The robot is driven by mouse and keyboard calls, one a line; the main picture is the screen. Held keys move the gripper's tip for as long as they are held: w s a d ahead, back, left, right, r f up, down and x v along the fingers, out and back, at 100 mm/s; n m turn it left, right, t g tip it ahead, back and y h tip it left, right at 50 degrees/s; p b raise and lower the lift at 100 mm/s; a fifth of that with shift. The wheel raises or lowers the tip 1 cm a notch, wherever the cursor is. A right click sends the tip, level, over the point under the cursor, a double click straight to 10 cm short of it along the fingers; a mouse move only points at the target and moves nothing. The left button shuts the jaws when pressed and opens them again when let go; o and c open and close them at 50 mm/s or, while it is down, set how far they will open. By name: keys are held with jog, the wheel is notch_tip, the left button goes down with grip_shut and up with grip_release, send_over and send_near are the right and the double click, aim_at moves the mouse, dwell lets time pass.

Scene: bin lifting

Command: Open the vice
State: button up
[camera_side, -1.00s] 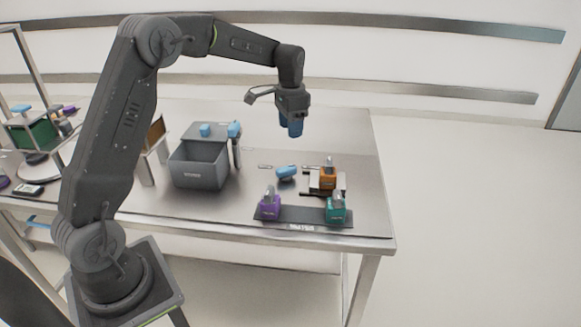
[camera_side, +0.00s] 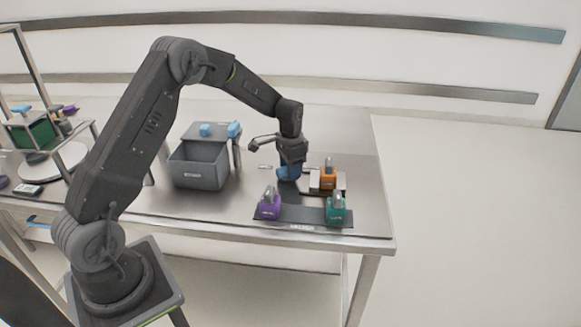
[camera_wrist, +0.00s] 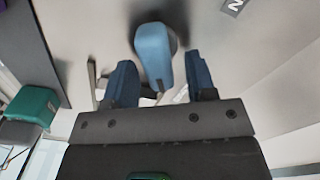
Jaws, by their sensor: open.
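My gripper (camera_side: 288,174) has blue fingers pointing down and is low over the table, just left of the vice. The vice (camera_side: 314,184) appears to be the small grey fixture with dark bars, with an orange padlock-shaped block (camera_side: 328,178) at it. In the wrist view, a light-blue handle (camera_wrist: 153,55) on a dark round base lies between the open fingers of my gripper (camera_wrist: 160,65). There are gaps on both sides of it. In the side view my fingers hide this handle. Whether the vice jaws are apart cannot be told.
A dark mat (camera_side: 290,214) near the table's front edge carries a purple block (camera_side: 269,206) and a teal block (camera_side: 336,210). The teal block also shows in the wrist view (camera_wrist: 35,105). A grey bin (camera_side: 198,176) stands to the left. The table's right end is clear.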

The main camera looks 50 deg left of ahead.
jog(key=c, duration=0.9)
